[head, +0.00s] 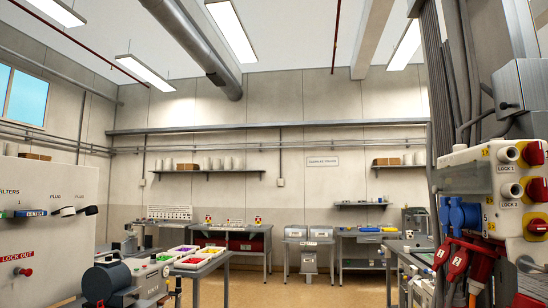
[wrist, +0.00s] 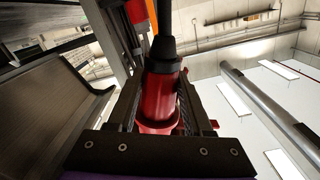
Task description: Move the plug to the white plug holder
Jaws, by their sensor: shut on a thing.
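In the wrist view, a red plug (wrist: 163,88) with a black collar and a cable leading up sits between the two dark fingers of my gripper (wrist: 160,82). The gripper is shut on it. Whether the plug's lower end sits in a socket is hidden. In the head view, red plugs (head: 460,264) hang at the control box on the right; I cannot tell which one is held, and my gripper is not clear there. A white holder (head: 67,211) under a "PLUG" label is on the pale panel at the left, beside a black one (head: 91,210).
The control box (head: 490,190) has blue connectors (head: 458,215), red knobs and thick cables. The pale panel (head: 60,250) also carries a blue filter and a red lock-out button (head: 24,271). Workbenches stand along the back wall. Open floor (head: 260,290) lies between panel and box.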

